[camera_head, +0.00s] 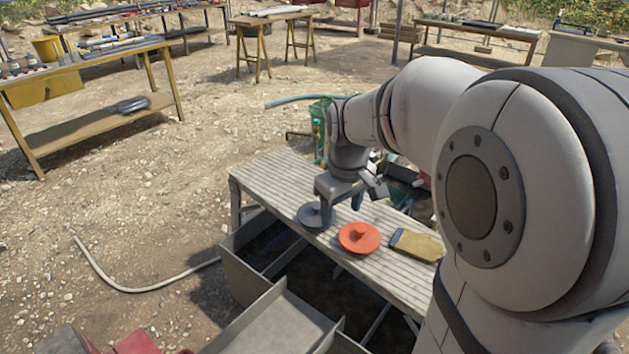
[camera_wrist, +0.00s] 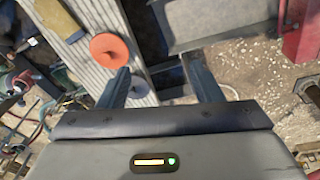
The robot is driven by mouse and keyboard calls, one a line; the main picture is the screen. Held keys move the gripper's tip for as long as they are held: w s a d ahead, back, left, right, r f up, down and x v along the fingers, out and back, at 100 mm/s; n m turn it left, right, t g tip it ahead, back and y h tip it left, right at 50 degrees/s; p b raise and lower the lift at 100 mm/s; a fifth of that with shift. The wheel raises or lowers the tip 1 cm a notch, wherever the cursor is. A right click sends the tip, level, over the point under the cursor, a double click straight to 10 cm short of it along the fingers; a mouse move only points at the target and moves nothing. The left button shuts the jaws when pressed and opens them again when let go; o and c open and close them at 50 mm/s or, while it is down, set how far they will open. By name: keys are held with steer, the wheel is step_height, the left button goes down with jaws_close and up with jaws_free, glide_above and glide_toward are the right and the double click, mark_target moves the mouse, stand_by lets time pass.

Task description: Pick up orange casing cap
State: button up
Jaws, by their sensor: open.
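The orange casing cap (camera_head: 360,238) is a round disc with a raised knob in its middle. It lies flat on the grey ribbed bench top (camera_head: 270,178), between a grey disc (camera_head: 312,216) and a yellow-brown block with a dark end (camera_head: 416,245). My gripper (camera_head: 342,206) is open and empty over the bench, near the grey disc and up-left of the cap. In the wrist view the cap (camera_wrist: 108,48) lies beyond my left fingertip, outside the gap between the fingers (camera_wrist: 158,64). The grey disc (camera_wrist: 139,88) is partly hidden by the left finger.
Open metal tank compartments (camera_head: 290,300) lie in front of the bench. A green item (camera_head: 319,125) and other gear stand behind it. A pale hose (camera_head: 135,288) lies on the gravel at left. Work tables stand farther back.

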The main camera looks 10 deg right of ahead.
steer(key=w+d+f+n+g+b, duration=0.1)
steer(key=w+d+f+n+b, duration=0.1)
steer(key=w+d+f, duration=0.4)
steer(key=w+d+f+n+b, duration=0.2)
steer(key=w+f, duration=0.3)
steer(key=w, duration=0.3)
steer(key=n+b, duration=0.3)
glide_above(361, 228)
steer(key=shift+g, duration=0.3)
steer(key=f, duration=1)
steer(key=shift+w+a, duration=0.15)
steer(key=shift+a, duration=0.2)
steer(key=f, duration=0.3)
steer(key=shift+w+d+f+n, duration=0.15)
steer(key=shift+d+f+n, duration=0.05)
steer(key=shift+d+n, duration=0.1)
steer(key=f, duration=0.5)
steer(key=shift+s+f+b, duration=0.2)
steer(key=shift+s+b, duration=0.05)
steer(key=shift+b, duration=0.1)
steer(key=c, duration=1.1)
